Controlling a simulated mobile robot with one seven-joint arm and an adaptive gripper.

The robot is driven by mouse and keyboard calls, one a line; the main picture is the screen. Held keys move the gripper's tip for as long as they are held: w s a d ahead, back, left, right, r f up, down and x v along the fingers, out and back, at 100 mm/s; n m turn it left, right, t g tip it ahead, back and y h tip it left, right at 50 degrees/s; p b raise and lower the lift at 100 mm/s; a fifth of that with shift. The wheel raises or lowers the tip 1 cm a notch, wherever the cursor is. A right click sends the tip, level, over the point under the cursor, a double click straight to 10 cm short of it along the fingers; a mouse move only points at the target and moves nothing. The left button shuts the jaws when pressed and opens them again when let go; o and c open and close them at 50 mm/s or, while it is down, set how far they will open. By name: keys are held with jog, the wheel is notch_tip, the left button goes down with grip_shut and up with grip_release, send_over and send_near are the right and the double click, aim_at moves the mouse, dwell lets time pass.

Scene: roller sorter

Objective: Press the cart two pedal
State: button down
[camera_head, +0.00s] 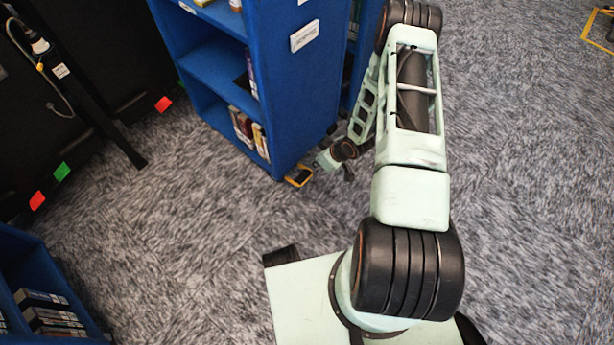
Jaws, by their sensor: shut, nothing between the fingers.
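A small yellow and black pedal (298,176) sits low at the near bottom corner of a blue book cart (284,120). My gripper (322,165) is low beside that cart corner, just right of the pedal and a little farther back. It is small in the picture and partly merged with my wrist, so its fingers are hard to make out. It is shut and empty. A small gap seems to lie between gripper and pedal, but I cannot tell their heights. A white label (304,36) is on the cart's end panel; its text is unreadable.
Books (248,133) stand on the cart's lower shelf. Another blue shelf unit (40,270) with books is at the lower left. A dark frame (80,85) with a cable stands at the upper left. Grey carpet (200,230) is free in front and right.

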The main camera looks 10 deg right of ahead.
jog(key=b, duration=0.5)
send_over(304, 176)
jog(key=f, duration=0.9)
jog(key=shift+s+d+f, duration=0.1)
jog(key=shift+s+d, duration=0.1)
jog(key=shift+s, duration=0.2)
jog(key=shift+s+d+f, duration=0.15)
jog(key=shift+f, duration=0.45)
jog(key=shift+s+d+f, duration=0.1)
jog(key=shift+s+f, duration=0.05)
jog(key=shift+f, duration=0.4)
jog(key=shift+s+d+f+b, duration=0.1)
jog(key=shift+s+f+b, duration=0.05)
jog(key=shift+f+b, duration=0.35)
jog(key=shift+d+f, duration=0.1)
jog(key=shift+f, duration=0.05)
